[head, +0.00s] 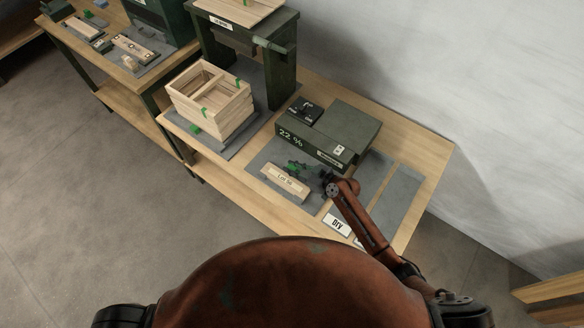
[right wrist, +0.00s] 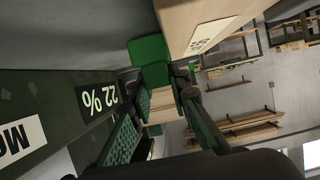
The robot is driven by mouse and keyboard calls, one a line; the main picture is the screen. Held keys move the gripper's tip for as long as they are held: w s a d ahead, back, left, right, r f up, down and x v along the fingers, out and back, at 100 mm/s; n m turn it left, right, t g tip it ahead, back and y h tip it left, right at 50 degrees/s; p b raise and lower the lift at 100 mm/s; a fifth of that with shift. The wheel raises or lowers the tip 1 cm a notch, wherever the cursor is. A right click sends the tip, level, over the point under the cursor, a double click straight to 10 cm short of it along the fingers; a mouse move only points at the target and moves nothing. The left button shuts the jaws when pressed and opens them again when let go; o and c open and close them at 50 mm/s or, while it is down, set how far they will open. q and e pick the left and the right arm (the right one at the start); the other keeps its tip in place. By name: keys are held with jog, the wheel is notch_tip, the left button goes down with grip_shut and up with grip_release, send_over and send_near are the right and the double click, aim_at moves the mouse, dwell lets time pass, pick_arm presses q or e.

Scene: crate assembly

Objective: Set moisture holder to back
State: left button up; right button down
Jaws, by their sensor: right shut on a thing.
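The moisture station, a dark green box (head: 315,141) reading 22 %, stands on the right part of the bench. It also fills the left of the right wrist view (right wrist: 60,115). A pale wooden block (head: 285,182) with a lot label lies on the grey mat in front of it; its end shows in the right wrist view (right wrist: 195,20). My right gripper (head: 308,173) is between box and block, shut on a small green piece (right wrist: 153,75) beside the block. Whether this piece joins the block or the box is hidden. My left gripper is not in view.
A slatted wooden crate (head: 209,95) with green clips stands to the left. A dark green press frame (head: 282,80) is behind it. Bare grey pads (head: 400,197) lie to the right, with a "Dry" sign (head: 337,225) at the front edge.

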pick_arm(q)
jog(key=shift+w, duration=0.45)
pick_arm(e)
jog(key=shift+w+d, duration=0.1)
jog(key=w+d+b, duration=0.1)
jog(key=w+b, duration=0.1)
jog(key=b, duration=0.1)
jog(key=w+d+b, duration=0.1)
jog(key=shift+w+d+f+b, duration=0.3)
jog(key=shift+d, duration=0.05)
jog(key=shift+w+d+r+b, duration=0.15)
jog(key=shift+w+d+b, duration=0.25)
jog(key=shift+w+b, duration=0.15)
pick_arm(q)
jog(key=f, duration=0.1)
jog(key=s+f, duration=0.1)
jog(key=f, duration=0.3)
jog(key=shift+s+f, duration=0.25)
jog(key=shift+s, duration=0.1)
pick_arm(e)
jog(key=shift+w+d+r, duration=0.1)
jog(key=shift+r, duration=0.15)
jog(key=c, duration=1.9)
grip_release()
jog(key=shift+o, duration=0.5)
